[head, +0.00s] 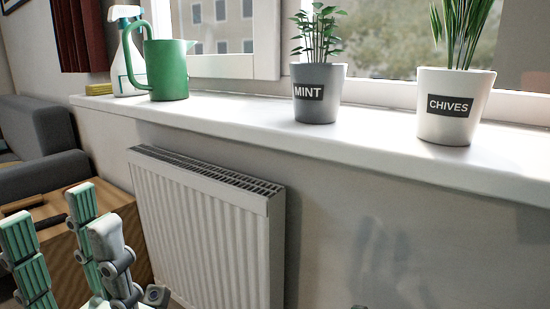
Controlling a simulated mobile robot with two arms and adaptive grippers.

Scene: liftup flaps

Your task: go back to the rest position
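My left gripper (66,232) is at the lower left of the head view. Its grey fingers with pale green pads point upward and stand apart, with nothing visible between them. It is in front of a wooden box (128,232) and left of the radiator, below the windowsill. From this view I cannot tell whether it touches the box. My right gripper is not recognisable in the view.
A white windowsill (240,118) holds a spray bottle, a yellow sponge (98,89), a green watering can (168,72), a mint pot (318,95) and a chives pot (452,108). A white radiator (205,232) stands below. A grey sofa (40,165) is at left.

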